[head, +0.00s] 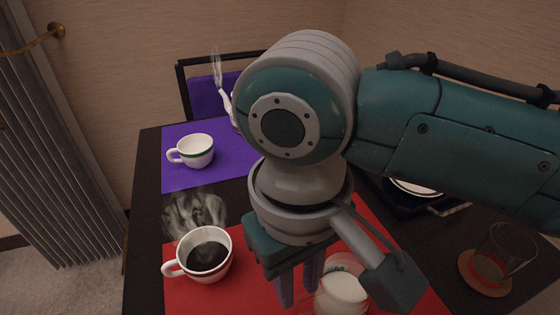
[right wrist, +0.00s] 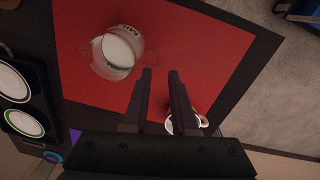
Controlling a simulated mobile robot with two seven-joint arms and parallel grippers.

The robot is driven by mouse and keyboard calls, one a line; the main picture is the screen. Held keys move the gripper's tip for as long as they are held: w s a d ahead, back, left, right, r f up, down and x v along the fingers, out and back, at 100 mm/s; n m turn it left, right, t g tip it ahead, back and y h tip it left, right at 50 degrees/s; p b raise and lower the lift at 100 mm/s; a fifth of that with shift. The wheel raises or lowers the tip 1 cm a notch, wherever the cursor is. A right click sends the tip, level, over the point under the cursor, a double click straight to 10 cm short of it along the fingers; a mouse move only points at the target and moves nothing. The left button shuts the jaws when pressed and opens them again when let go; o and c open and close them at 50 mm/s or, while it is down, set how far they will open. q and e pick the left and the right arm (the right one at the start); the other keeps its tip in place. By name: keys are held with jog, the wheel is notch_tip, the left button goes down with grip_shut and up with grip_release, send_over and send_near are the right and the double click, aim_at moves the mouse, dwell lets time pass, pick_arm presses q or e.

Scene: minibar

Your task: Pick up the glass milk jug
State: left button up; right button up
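The glass milk jug (head: 342,292), clear with white milk inside, stands on the red mat (head: 205,296) at the bottom of the head view, partly hidden by my right arm. In the right wrist view the jug (right wrist: 118,50) shows from above, up and left of the fingertips. My right gripper (head: 298,288) points down beside the jug, on its left in the head view. Its fingers (right wrist: 160,72) are apart with nothing between them. My left gripper is not in view.
A steaming coffee cup (head: 207,254) stands left of my right gripper. An empty white cup (head: 196,150) is on the purple mat (head: 180,182). A drinking glass (head: 508,248) stands on a coaster at the right. A dark tray with plates is partly behind my arm.

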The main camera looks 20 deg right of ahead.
aim_at(297, 301)
jog(key=f, duration=0.2)
jog(key=f+b, duration=0.1)
jog(key=f, duration=0.1)
jog(key=f+b, duration=0.1)
jog(key=f, duration=0.2)
jog(key=shift+w+d, duration=0.2)
jog(key=shift+w, duration=0.15)
jog(key=shift+f, duration=0.5)
grip_shut()
jog(key=shift+r, duration=0.1)
dwell(0.5)
